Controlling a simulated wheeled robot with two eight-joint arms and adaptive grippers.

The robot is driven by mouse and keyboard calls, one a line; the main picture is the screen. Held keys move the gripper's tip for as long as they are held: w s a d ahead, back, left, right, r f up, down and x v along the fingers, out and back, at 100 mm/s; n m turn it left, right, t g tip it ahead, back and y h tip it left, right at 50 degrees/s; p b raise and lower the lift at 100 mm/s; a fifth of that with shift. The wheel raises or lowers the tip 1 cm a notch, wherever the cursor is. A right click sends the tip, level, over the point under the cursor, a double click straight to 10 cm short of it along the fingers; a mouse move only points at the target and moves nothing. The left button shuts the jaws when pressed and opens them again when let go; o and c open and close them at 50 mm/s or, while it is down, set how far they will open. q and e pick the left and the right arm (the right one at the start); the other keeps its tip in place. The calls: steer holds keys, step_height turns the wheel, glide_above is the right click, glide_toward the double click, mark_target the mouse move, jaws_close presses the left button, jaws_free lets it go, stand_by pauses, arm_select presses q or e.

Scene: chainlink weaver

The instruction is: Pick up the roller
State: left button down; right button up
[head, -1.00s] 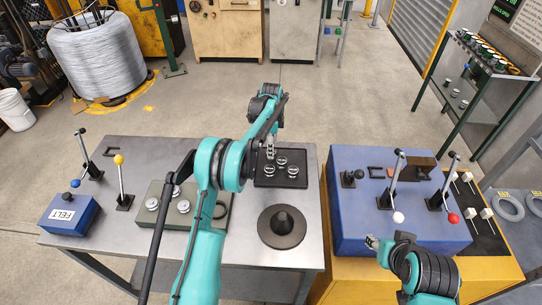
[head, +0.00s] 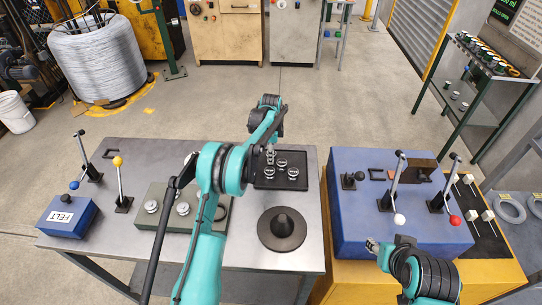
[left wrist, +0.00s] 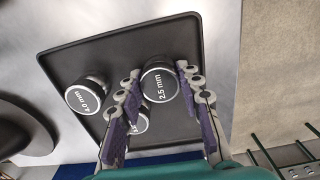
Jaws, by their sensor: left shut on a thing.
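A round silver-topped roller marked 2.5 mm (left wrist: 160,84) sits between the fingers of my left gripper (left wrist: 158,70) in the left wrist view. That gripper is shut on it, over the black tray (left wrist: 60,62). I cannot tell whether the roller is off the tray. A roller marked 4.0 mm (left wrist: 86,96) stands to the left, and another roller (left wrist: 138,121) is partly hidden behind a finger. In the head view the left gripper (head: 270,156) is at the tray's far left. My right gripper (head: 372,245) hangs over the front of the blue console; its jaw opening is unclear.
A dark cone on a round base (head: 283,226) stands just in front of the tray. The blue console (head: 350,215) with levers is to the right.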

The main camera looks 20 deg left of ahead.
arm_select(q)
steer(key=shift+r, duration=0.65)
step_height(320, 180, up, 3)
steer(key=shift+f+p, duration=0.1)
steer(key=shift+p, duration=0.35)
steer(key=s+d+r, duration=0.1)
steer(key=d+r, duration=0.2)
steer(key=d, duration=0.2)
steer(key=s+d+r+p, duration=0.1)
steer(key=s+d+r, duration=0.1)
steer(key=d, duration=0.4)
steer(key=shift+d+r, duration=0.15)
steer(key=shift+r, duration=0.75)
steer(key=shift+s, duration=0.15)
